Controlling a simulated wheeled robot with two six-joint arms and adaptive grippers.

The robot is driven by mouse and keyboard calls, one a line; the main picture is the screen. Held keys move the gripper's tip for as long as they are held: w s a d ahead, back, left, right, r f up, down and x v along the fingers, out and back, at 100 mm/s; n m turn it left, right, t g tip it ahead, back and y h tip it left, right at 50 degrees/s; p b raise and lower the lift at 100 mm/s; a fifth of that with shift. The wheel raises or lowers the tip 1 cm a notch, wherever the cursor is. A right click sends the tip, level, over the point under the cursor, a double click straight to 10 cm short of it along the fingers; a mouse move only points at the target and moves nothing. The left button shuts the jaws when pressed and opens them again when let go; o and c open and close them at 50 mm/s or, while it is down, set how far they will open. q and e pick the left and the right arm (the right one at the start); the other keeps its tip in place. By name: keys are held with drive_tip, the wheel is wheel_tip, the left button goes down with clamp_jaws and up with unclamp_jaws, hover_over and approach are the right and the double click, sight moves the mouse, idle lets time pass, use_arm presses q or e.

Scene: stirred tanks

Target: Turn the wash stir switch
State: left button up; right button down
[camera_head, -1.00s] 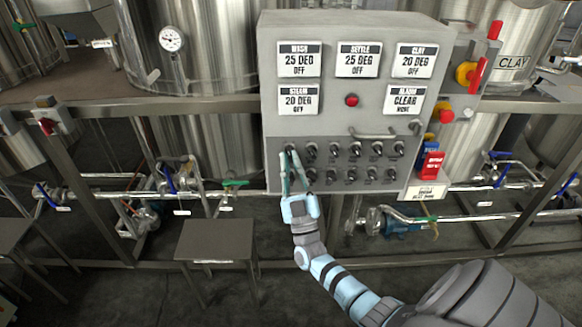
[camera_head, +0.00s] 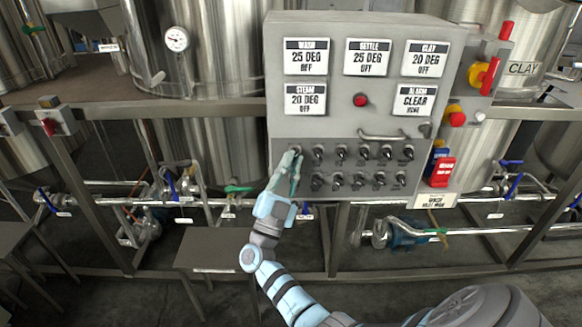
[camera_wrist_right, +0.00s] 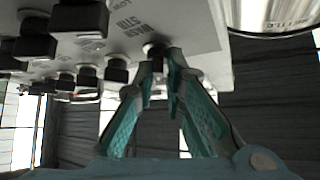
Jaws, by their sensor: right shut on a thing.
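The wash stir switch (camera_wrist_right: 155,48) is a small black knob on the grey panel, at the left end of the upper switch row. A printed label reading "WASH STIR" lies beside it in the right wrist view. My right gripper (camera_wrist_right: 160,78) has its teal-padded fingers closed around this knob, which is partly hidden between the fingertips. In the head view my right gripper (camera_head: 292,160) reaches up from below to the panel's lower left corner and covers most of the switch. My left gripper is not in view.
The control box (camera_head: 342,112) carries two rows of black switches, close to my fingers on the right. A handle (camera_head: 383,137) and a red button (camera_head: 361,100) stick out. Pipes and a rail run below and behind.

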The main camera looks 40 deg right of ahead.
drive_tip(key=shift+r+m+g, duration=0.1)
drive_tip(key=shift+m+g, duration=0.4)
drive_tip(key=c, duration=1.8)
unclamp_jaws()
drive_tip(key=shift+o, duration=0.4)
drive_tip(key=shift+d, duration=0.1)
drive_tip(key=v, duration=1.2)
